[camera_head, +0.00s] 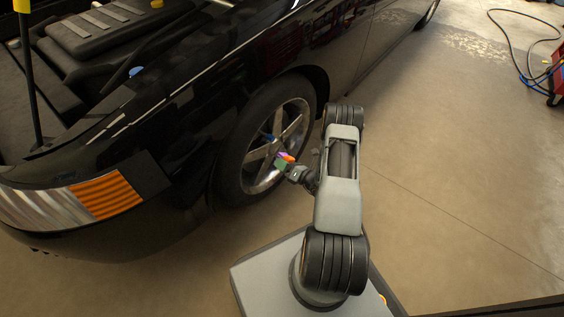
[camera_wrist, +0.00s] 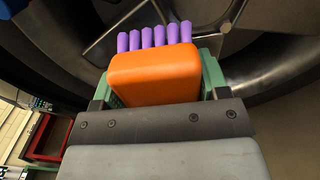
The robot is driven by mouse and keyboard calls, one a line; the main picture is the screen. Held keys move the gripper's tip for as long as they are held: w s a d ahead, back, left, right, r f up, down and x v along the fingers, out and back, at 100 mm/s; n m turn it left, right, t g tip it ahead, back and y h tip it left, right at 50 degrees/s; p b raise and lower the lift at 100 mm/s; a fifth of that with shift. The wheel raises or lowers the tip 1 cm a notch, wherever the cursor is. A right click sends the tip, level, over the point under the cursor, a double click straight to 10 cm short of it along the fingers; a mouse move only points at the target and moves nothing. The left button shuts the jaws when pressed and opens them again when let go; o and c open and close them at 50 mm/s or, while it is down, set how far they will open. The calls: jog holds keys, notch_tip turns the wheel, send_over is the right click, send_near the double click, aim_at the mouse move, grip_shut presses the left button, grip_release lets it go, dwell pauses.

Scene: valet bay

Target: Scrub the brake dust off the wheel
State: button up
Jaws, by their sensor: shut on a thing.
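The wheel (camera_head: 283,133) of the black car has silver spokes and a dark tyre. My gripper (camera_head: 285,161) is at the lower right part of the wheel. In the wrist view my gripper (camera_wrist: 155,84) is shut on an orange brush (camera_wrist: 153,74) with purple bristles (camera_wrist: 152,38). The bristles point toward the wheel (camera_wrist: 110,45), which fills the background there. I cannot tell whether they touch it. The brush looks small in the head view (camera_head: 288,157). No brake dust can be made out clearly at this size.
The black car (camera_head: 180,120) stands at the left with its engine bay open at the upper left. The floor (camera_head: 450,150) to the right is mostly clear. A red thing (camera_head: 556,80) with a blue hose (camera_head: 520,60) stands at the far right.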

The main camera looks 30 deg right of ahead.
jog(key=shift+s, duration=0.1)
jog(key=shift+v, duration=1.4)
jog(key=shift+r, duration=0.1)
